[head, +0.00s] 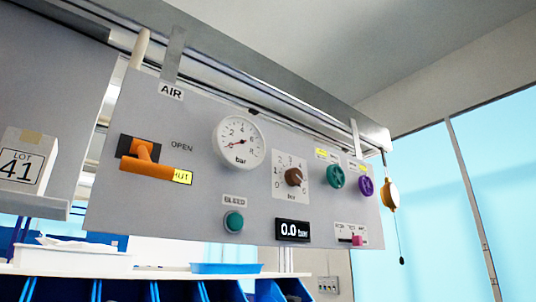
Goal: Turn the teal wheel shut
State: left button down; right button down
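The teal wheel (335,176) is a small round handwheel on the right part of a grey panel (185,215) labelled AIR. A yellow label (327,155) sits just above it, too small to read. A similar purple wheel (366,187) is mounted to its right and slightly lower. I cannot tell from its look how far the teal wheel is turned. Nothing touches or covers it. Neither of my grippers is in view.
Left to right, the panel has an orange lever (147,162), a white gauge (238,142), a teal BLEED button (234,221), a brown knob (293,177) and a display reading 0.0 bar (292,230). An orange hanging pull device (388,194) is at right. Blue bins (175,290) stand below.

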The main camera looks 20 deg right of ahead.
aim_at(336, 176)
jog(key=k, duration=0.5)
jog(key=z, duration=1.55)
jog(key=i, duration=1.05)
jog(key=u, duration=2.05)
